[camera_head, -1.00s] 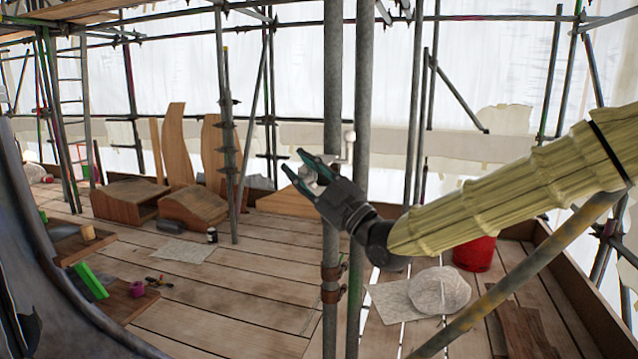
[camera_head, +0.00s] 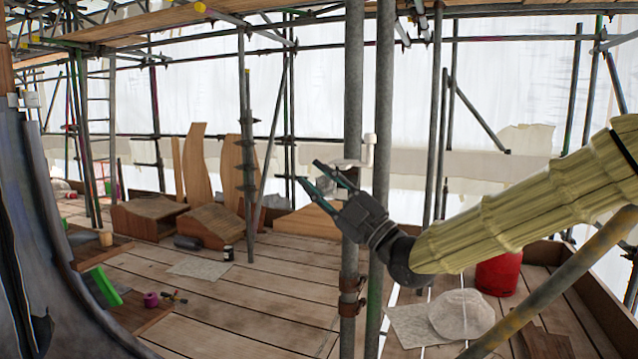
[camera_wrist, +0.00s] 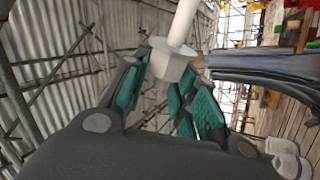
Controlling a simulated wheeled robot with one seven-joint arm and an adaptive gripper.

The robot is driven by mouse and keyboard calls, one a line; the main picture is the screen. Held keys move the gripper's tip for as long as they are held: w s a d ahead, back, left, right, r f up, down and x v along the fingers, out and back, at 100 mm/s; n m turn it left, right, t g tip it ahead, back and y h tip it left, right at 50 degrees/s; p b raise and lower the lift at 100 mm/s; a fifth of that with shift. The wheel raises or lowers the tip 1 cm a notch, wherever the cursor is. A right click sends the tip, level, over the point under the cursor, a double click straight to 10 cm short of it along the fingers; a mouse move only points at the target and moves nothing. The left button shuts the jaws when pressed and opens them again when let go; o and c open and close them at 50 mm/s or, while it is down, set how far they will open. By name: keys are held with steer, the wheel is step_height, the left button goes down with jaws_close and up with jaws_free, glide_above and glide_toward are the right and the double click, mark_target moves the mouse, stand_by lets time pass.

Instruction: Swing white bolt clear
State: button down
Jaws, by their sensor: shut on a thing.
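The white bolt (camera_head: 369,150) shows in the head view beside the grey upright poles, as a pale bar with a turned-up end. My gripper (camera_head: 310,172) reaches across the near pole from the right, its teal fingers pointing up and left. In the wrist view the white bolt (camera_wrist: 184,22) is a smooth pale rod ending in a thick pale-grey block (camera_wrist: 172,62). My gripper (camera_wrist: 165,82) is shut on this block, with teal pads on both sides. The fingers hide part of the block. Whether the bolt touches the pole cannot be told.
Two upright scaffold poles (camera_head: 352,240) stand right by my gripper. Wooden boxes and panels (camera_head: 150,217) stand behind left. A green block (camera_head: 105,287) lies at lower left. A red bucket (camera_head: 498,275) and white sack (camera_head: 461,315) are on the right. The plank floor between is mostly clear.

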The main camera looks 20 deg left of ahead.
steer(key=shift+f, duration=0.1)
steer(key=c, duration=1.5)
jaws_free()
steer(key=shift+d, duration=0.15)
steer(key=v, duration=1.2)
steer(key=shift+f, duration=0.1)
